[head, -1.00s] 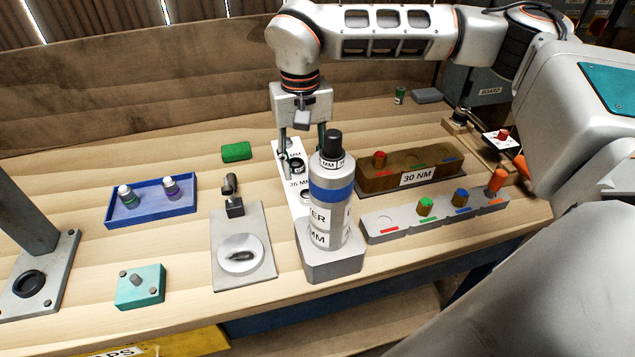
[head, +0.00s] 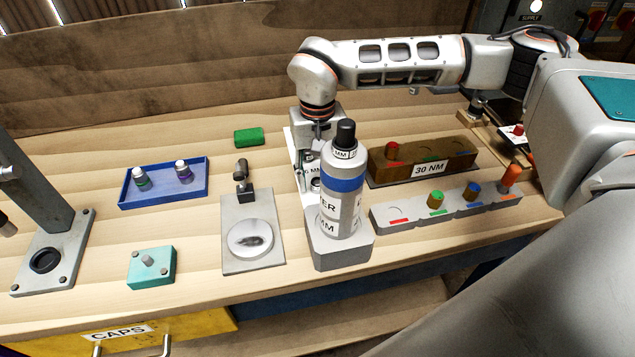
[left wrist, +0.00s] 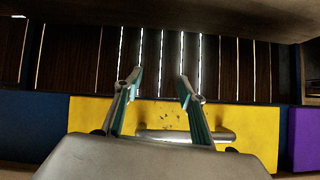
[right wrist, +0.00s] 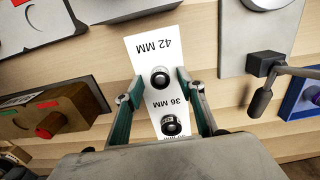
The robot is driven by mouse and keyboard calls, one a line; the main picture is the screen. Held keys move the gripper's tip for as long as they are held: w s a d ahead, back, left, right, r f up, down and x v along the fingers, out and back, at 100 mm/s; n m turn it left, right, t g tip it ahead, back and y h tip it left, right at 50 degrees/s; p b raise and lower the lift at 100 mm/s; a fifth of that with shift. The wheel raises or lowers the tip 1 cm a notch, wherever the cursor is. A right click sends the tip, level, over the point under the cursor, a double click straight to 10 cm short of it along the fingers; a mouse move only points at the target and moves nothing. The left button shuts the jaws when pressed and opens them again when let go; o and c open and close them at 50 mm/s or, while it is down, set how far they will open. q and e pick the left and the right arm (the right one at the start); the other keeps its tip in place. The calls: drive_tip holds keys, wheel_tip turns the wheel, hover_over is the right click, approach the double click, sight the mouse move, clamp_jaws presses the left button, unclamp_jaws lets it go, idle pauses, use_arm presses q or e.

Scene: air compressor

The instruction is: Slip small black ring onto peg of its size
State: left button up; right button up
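A white strip (right wrist: 146,50) marked 42 MM and 36 MM lies on the bench. A pale-topped round peg with a dark rim (right wrist: 160,77) stands by the 42 MM mark. A black ring-like piece (right wrist: 171,125) with a pale centre sits by the 36 MM mark; I cannot tell whether it is around a peg. My right gripper (right wrist: 160,80) is open, its fingers either side of the strip, with nothing between them that I can see held. In the head view the right gripper (head: 316,158) is partly hidden behind the bottle. My left gripper (left wrist: 159,82) is open and empty before a yellow drawer.
A bottle with a black cap (head: 342,190) stands in a grey base just in front of the strip. To the right are a brown 30 NM block (head: 429,168) and a grey peg block (head: 395,217). To the left are a grey plate (head: 240,262) and a blue tray (head: 135,200).

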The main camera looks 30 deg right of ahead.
drive_tip(key=c, duration=0.9)
drive_tip(key=shift+r, duration=0.2)
